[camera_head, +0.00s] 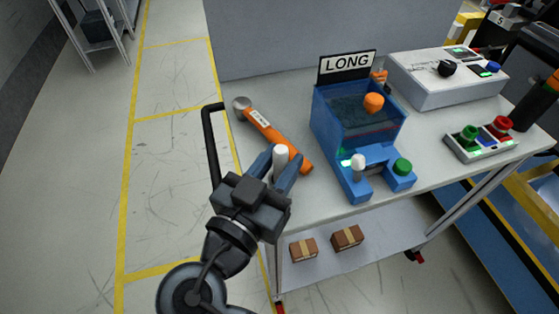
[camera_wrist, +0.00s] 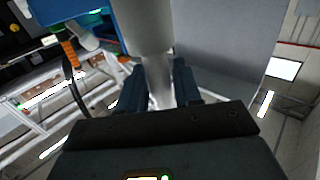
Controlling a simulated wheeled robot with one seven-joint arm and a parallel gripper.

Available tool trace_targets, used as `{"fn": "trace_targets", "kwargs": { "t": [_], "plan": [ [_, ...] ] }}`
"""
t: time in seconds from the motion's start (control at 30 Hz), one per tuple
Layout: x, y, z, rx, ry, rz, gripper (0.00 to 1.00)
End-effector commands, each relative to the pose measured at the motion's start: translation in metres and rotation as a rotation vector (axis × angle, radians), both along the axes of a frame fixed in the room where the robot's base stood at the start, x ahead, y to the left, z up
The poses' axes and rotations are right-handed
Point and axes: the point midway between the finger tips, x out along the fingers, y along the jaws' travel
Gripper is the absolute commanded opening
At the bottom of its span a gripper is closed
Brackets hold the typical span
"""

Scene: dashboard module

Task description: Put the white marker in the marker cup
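The white marker (camera_head: 281,158) is upright between the two blue-grey fingers of my gripper (camera_head: 275,168), over the left front part of the table. In the wrist view the pale marker (camera_wrist: 158,82) runs between the fingers of my gripper (camera_wrist: 159,88), which are closed around it. Its wider part fills the top middle of that view. I cannot clearly identify the marker cup. A black cylinder (camera_head: 535,103) stands at the far right of the table; I cannot tell whether it is the cup.
An orange hammer (camera_head: 273,136) lies just behind my gripper. A blue module (camera_head: 330,118) with a LONG sign (camera_head: 347,64), a white-knobbed lever and a green knob stands to the right. A white box (camera_head: 440,88) and a button panel (camera_head: 478,142) are farther right. A black handle (camera_head: 211,150) rises at left.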

Motion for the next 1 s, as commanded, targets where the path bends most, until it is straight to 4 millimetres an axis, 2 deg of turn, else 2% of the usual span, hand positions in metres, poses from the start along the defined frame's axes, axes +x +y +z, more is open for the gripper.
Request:
{"fn": "trace_targets", "kwargs": {
  "t": [0.03, 0.2, 0.53, 0.67, 1.0],
  "plan": [
    [0.0, 0.0, 0.0, 0.0, 0.0, 0.0, 0.39],
    [0.0, 0.0, 0.001, 0.0, 0.0, 0.0, 0.53],
    [0.0, 0.0, 0.005, 0.0, 0.0, 0.0, 0.53],
    [-0.017, 0.01, 0.001, 0.0, 0.0, 0.003, 0.53],
    [-0.078, 0.044, 0.001, 0.001, 0.0, 0.004, 0.53]
  ]
}}
